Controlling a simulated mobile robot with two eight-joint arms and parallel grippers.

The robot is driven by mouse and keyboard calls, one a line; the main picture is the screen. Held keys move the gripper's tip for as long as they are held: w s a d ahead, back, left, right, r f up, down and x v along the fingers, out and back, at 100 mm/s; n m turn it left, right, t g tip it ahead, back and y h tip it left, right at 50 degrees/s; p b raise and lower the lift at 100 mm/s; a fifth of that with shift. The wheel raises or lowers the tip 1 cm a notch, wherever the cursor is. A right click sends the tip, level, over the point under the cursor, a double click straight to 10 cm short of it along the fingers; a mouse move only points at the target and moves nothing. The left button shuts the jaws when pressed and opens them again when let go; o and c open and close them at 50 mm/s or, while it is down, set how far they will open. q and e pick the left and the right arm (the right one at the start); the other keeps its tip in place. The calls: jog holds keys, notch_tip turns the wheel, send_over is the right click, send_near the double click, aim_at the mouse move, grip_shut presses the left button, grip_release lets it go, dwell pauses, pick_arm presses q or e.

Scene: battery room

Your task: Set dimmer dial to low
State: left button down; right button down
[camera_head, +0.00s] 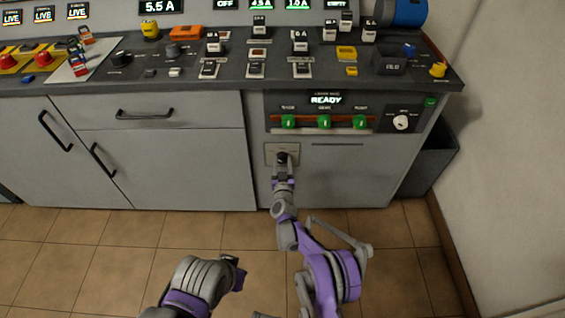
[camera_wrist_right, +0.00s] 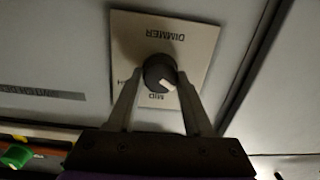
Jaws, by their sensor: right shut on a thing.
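The dimmer dial (camera_wrist_right: 158,74) is a round black knob with a white pointer mark, on a light square plate (camera_wrist_right: 190,38) lettered DIMMER. In the right wrist view the plate appears upside down, and the pointer is close to the MID lettering. My right gripper (camera_wrist_right: 160,82) is shut on the dial, one finger on each side. In the head view the plate (camera_head: 271,149) is on the cabinet front below the green switches, with my right gripper (camera_head: 283,165) at it. The LOW lettering is not visible. My left arm shows at the bottom, with its fingers not clearly visible.
Above the dial is a panel with a READY display (camera_head: 326,99), several green switches (camera_head: 324,121) and a white knob (camera_head: 401,122). The counter (camera_head: 130,62) above is crowded with small devices. The tiled floor (camera_head: 80,260) is clear at left.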

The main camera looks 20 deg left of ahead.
dwell(0.6)
jog(key=shift+c, duration=1.5)
grip_release()
jog(key=shift+s, duration=0.1)
jog(key=p+v, duration=0.2)
jog(key=v, duration=0.8)
jog(key=shift+s, duration=0.35)
jog(key=shift+d+r, duration=0.1)
jog(key=shift+r, duration=0.05)
